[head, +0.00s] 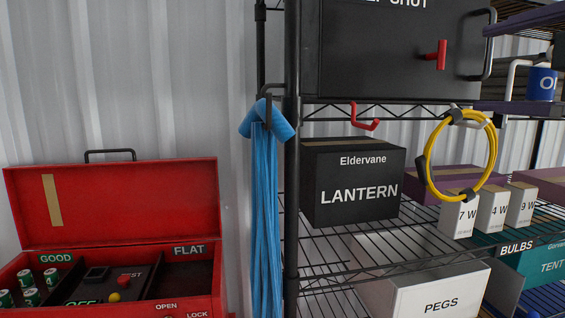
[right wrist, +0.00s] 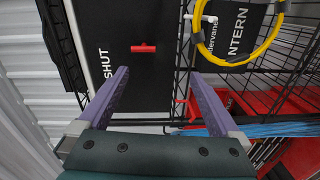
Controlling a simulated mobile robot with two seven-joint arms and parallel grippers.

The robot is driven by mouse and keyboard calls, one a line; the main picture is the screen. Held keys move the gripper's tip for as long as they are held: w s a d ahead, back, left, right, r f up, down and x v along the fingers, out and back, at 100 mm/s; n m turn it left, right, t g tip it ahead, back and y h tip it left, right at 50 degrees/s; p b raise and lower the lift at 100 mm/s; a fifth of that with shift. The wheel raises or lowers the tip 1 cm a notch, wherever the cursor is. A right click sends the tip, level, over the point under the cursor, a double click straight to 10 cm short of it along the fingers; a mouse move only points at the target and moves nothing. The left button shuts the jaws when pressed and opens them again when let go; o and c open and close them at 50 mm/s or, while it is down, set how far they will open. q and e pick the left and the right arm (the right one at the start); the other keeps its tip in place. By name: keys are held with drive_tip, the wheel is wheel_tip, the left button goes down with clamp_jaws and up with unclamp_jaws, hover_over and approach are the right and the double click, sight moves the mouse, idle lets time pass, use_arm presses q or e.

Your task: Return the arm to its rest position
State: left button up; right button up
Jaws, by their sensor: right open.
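My right gripper (head: 480,66) reaches in from the right edge of the head view. Its two purple fingers are spread one above the other, with nothing held between them. In the right wrist view the gripper (right wrist: 160,73) is also open and empty, facing the black cabinet (right wrist: 135,45) with its red handle (right wrist: 143,47). In the head view the black cabinet (head: 385,60) stands on the upper shelf, its red handle (head: 436,55) left of the fingers. I cannot tell the exact gap to it. My left gripper is not in view.
A yellow cable coil (head: 431,145) hangs from a hook below the fingers. A black lantern box (head: 350,205) and a PEGS box (head: 440,297) stand on wire shelves. Blue cords (head: 265,210) hang at the shelf post. An open red toolbox (head: 110,205) stands left.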

drive_tip(key=s+a+f+m+g+h, duration=0.1)
drive_tip(key=s+a+f+m+g, duration=0.15)
drive_tip(key=f, duration=0.45)
drive_tip(key=s+a+f+m+g, duration=0.2)
drive_tip(key=s+f+m, duration=0.2)
drive_tip(key=f, duration=0.3)
drive_tip(key=s+a+f+m+g+h, duration=0.1)
drive_tip(key=s+a+f+m+g, duration=0.2)
drive_tip(key=f, duration=0.4)
drive_tip(key=s+a+f+m+g, duration=0.1)
drive_tip(key=s+f+m+g, duration=0.1)
drive_tip(key=s, duration=0.4)
drive_tip(key=s+a+f+m+g+p, duration=0.1)
drive_tip(key=s+f+m+g, duration=0.1)
drive_tip(key=s+f, duration=0.2)
drive_tip(key=s+a+f+m+g, duration=0.1)
drive_tip(key=s+f+m+g, duration=0.1)
drive_tip(key=s, duration=0.6)
drive_tip(key=shift+s+a+f+m+y, duration=0.2)
drive_tip(key=shift+s+f+m+y, duration=0.15)
drive_tip(key=shift+f, duration=0.35)
